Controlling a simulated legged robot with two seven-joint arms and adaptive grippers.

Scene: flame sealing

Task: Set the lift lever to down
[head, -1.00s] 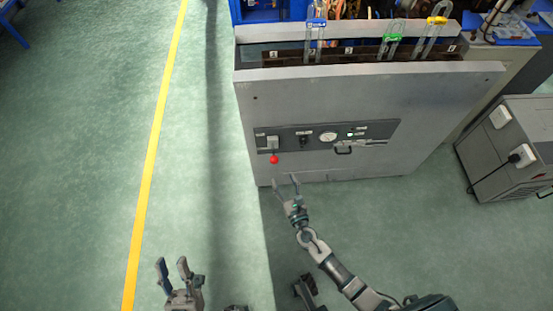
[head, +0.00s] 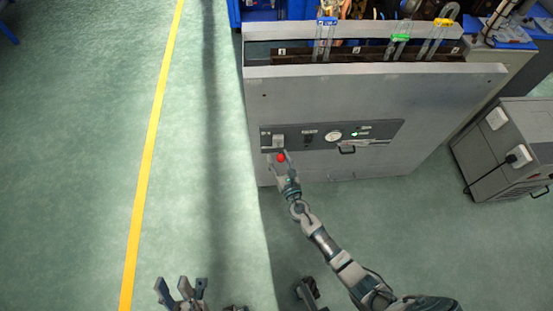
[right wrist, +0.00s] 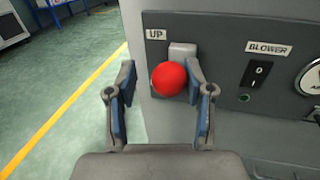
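The lift lever has a red ball knob (head: 281,158) and sits at the left end of the control panel on the grey cabinet. In the right wrist view the knob (right wrist: 168,79) hangs in front of a pale lever block (right wrist: 182,52), beside a label reading UP (right wrist: 156,34). My right gripper (head: 279,155) is at the lever. In the right wrist view its fingers (right wrist: 162,75) are spread either side of the knob, with the right finger close to it; contact cannot be told. My left gripper (head: 180,285) is open and empty, low in the head view, away from the cabinet.
The control panel (head: 385,130) also carries a BLOWER switch (right wrist: 257,74), a gauge (head: 333,135) and a black handle (head: 346,150). Glass tubes with coloured clips stand along the cabinet top. A grey unit (head: 505,150) stands at the right. The floor at left is clear.

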